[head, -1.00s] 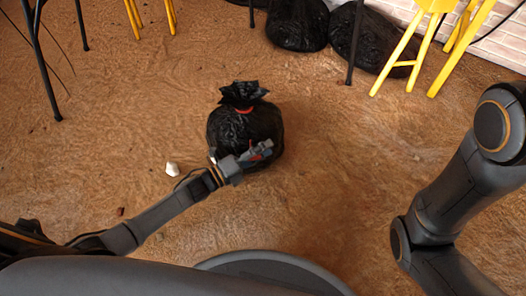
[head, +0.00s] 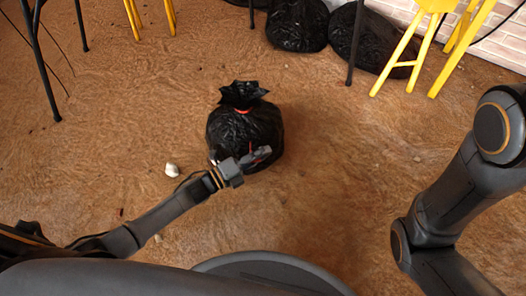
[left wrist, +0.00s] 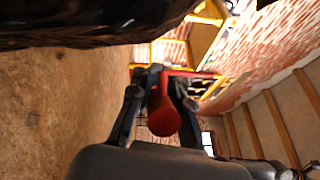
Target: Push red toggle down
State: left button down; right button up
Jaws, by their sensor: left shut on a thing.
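A red cylindrical piece (left wrist: 163,115), which looks like the red toggle, sits between the two dark fingers of my left gripper (left wrist: 160,95) in the left wrist view. The gripper is shut on it. In the head view my left gripper (head: 259,158) is in front of the lower part of a black bag, with a little red showing at its fingers. Most of the red piece is hidden there, and I cannot tell what it is fixed to. My right arm shows at the right, but its gripper is out of view.
The tied black bag (head: 243,125) stands on the brown floor (head: 340,190) right by my left gripper. More black bags (head: 298,25), yellow stool legs (head: 398,60) and a brick wall (head: 505,40) are at the back. A small white object (head: 172,169) lies left of the gripper.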

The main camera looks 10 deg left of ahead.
pick_arm(q)
notch_tip(320, 180, down, 6)
jog(key=b, duration=0.3)
jog(key=shift+a+r, duration=0.1)
jog(key=shift+r, duration=0.15)
jog(key=c, duration=1.2)
grip_release()
jog(key=shift+f, duration=0.1)
jog(key=v, duration=1.2)
